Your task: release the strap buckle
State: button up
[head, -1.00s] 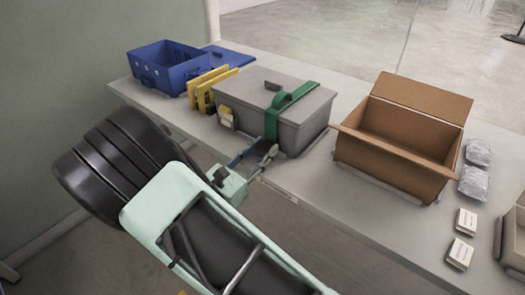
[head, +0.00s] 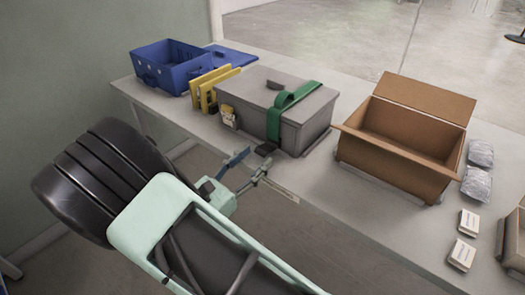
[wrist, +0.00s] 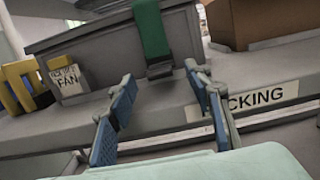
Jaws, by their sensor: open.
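A grey lidded box (head: 310,112) stands on the table with a green strap (head: 300,92) over its lid and down its front. The strap bulges up on the lid. At the strap's lower front end is a dark buckle (head: 266,148), low against the box; it also shows in the wrist view (wrist: 160,70). I cannot tell whether its parts are latched. My gripper (head: 257,161) is open and empty, just in front of the buckle and apart from it. In the wrist view its two fingers (wrist: 159,76) frame the buckle from either side.
A blue bin (head: 165,78), yellow frames (head: 205,88) and a small labelled packet (head: 228,117) stand left of the box. An open cardboard box (head: 395,160) is to the right.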

jog(key=v, duration=0.7)
